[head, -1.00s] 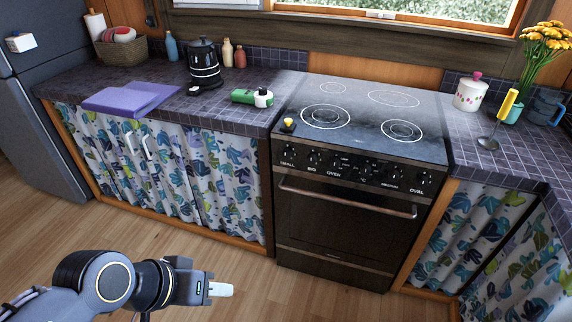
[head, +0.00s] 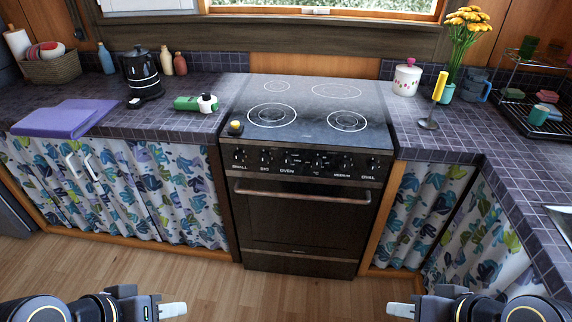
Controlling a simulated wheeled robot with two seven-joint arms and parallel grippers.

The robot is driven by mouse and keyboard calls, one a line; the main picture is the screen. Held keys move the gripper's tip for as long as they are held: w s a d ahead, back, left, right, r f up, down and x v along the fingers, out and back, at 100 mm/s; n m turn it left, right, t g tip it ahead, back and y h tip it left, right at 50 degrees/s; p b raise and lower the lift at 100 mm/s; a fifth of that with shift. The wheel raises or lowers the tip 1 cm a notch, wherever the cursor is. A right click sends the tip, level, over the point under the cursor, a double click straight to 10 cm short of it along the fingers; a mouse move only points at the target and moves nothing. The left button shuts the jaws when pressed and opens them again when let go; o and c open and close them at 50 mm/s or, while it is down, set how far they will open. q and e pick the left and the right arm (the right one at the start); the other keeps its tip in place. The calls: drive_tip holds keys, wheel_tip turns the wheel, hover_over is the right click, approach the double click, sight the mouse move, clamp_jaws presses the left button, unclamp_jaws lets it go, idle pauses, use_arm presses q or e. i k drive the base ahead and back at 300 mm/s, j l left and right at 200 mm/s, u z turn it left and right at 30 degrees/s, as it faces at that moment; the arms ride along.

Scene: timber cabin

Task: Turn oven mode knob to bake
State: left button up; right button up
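The black stove (head: 305,215) stands in the middle of the head view, with a row of several dark knobs along its upper front panel. The oven knob (head: 289,159) sits above the "OVEN" label, left of the panel's middle; its setting is too small to read. My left gripper (head: 173,310) is at the bottom edge, low and left of the stove, well apart from the knobs. My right gripper (head: 400,310) is at the bottom edge, right of the stove's lower front, also apart from it. Both are seen side-on with pale fingertips, and their finger gaps do not show.
The oven door handle (head: 302,191) juts out below the knobs. A small yellow-topped item (head: 236,128) sits on the cooktop's front left corner. Curtained counters flank the stove, with a kettle (head: 141,75) left and a yellow-handled utensil (head: 438,95) right. The wooden floor before the stove is clear.

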sight(286, 160)
drive_tip(key=i+j+z, duration=0.1)
drive_tip(key=i, duration=0.35)
drive_tip(key=i+j+z, duration=0.15)
drive_tip(key=i+j, duration=0.2)
drive_tip(key=i, duration=0.1)
